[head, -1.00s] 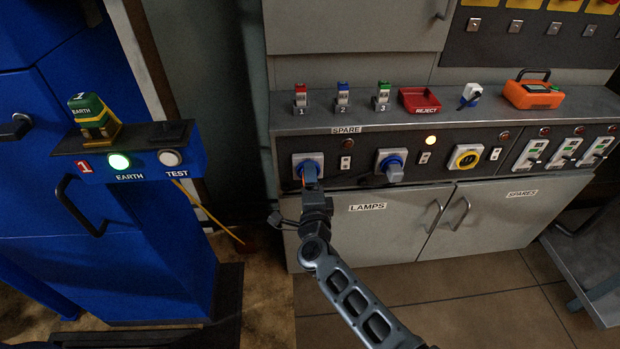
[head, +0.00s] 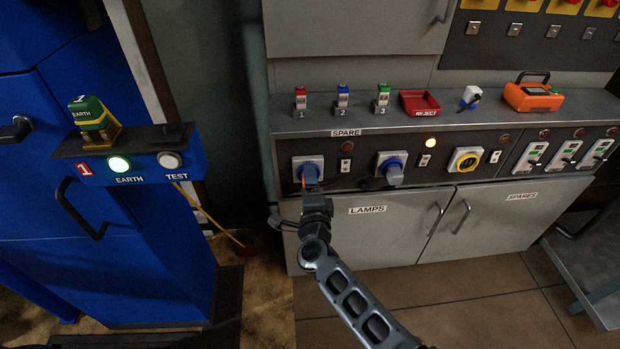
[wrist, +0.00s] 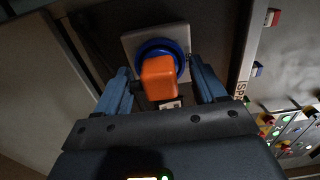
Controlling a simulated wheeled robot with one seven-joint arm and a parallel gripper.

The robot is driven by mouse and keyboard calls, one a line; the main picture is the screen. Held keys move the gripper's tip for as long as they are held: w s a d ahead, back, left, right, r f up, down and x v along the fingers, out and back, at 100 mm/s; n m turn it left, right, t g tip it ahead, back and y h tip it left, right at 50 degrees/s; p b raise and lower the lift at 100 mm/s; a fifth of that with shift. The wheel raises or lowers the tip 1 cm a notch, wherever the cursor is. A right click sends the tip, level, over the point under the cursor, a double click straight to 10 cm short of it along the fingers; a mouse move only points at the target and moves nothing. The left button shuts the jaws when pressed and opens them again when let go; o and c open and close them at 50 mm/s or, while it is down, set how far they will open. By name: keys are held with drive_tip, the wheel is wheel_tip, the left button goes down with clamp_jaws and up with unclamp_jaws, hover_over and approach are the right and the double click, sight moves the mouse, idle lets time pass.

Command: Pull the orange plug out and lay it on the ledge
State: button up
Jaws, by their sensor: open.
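The orange plug (wrist: 159,78) sits in a blue round socket (wrist: 160,47) on a pale square plate in the wrist view. My gripper (wrist: 162,84) is open, with one blue finger on each side of the plug and a visible gap to the body on both sides. In the head view my gripper (head: 309,180) is at the left socket plate (head: 298,161) on the panel front and hides most of the plug. The ledge (head: 440,113) runs above the sockets.
On the ledge stand tagged blocks 1 (head: 300,103), 2 (head: 342,97) and 3 (head: 382,98), a red REJECT tray (head: 419,103), a white-and-blue piece (head: 470,97) and an orange meter (head: 533,95). Bare ledge shows between these things.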

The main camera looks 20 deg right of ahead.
idle(0.3)
clamp_jaws()
idle(0.6)
drive_tip(key=p+v, duration=0.2)
drive_tip(key=v, duration=0.4)
idle(1.1)
drive_tip(key=shift+s+p, duration=0.1)
drive_tip(key=shift+p, duration=0.2)
